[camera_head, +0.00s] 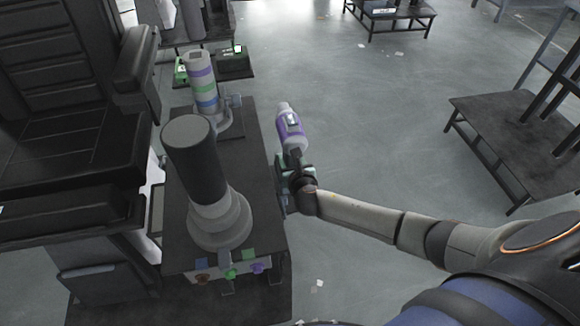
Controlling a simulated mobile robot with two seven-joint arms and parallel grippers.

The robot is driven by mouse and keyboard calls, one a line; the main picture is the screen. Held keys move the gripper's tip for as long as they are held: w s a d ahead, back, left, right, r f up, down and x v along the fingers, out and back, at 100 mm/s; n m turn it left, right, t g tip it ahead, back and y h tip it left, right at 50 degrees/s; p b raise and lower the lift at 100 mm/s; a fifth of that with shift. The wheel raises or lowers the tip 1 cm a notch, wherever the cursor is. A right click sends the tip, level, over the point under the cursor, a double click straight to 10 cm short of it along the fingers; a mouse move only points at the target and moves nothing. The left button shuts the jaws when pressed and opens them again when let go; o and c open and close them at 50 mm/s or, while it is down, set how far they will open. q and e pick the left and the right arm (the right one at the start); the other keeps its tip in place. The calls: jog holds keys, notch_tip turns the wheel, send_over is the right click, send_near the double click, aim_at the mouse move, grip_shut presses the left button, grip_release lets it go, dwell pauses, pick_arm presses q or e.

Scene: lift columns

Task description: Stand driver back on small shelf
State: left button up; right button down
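The driver (287,127), white with a purple band, is in the middle of the head view, tilted, with its pale end up and away from me. My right gripper (295,166) comes in from the right and is closed around the driver's lower end. The driver is beside the right edge of a dark bench (252,180), apart from the things on it. A small shelf-like strip (228,272) with blue, green and purple markers sits at the bench's near end; I cannot tell if this is the small shelf. My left gripper is out of view.
On the bench stand a dark column on a grey stepped base (220,220) and a banded white column (203,85). A black seat (60,150) is at the left. A dark low table (515,135) is at the right.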

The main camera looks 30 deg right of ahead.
jog(key=shift+w+f+b, duration=0.1)
jog(key=shift+f+b, duration=0.3)
jog(key=shift+f, duration=0.8)
jog(key=shift+f, duration=0.2)
jog(key=shift+c, duration=1.6)
grip_release()
jog(key=shift+f, duration=0.1)
jog(key=shift+s+r, duration=0.25)
jog(key=shift+s, duration=0.1)
jog(key=p+v, duration=0.2)
jog(key=v, duration=0.9)
jog(key=shift+s+p, duration=0.25)
jog(key=shift+p, duration=0.15)
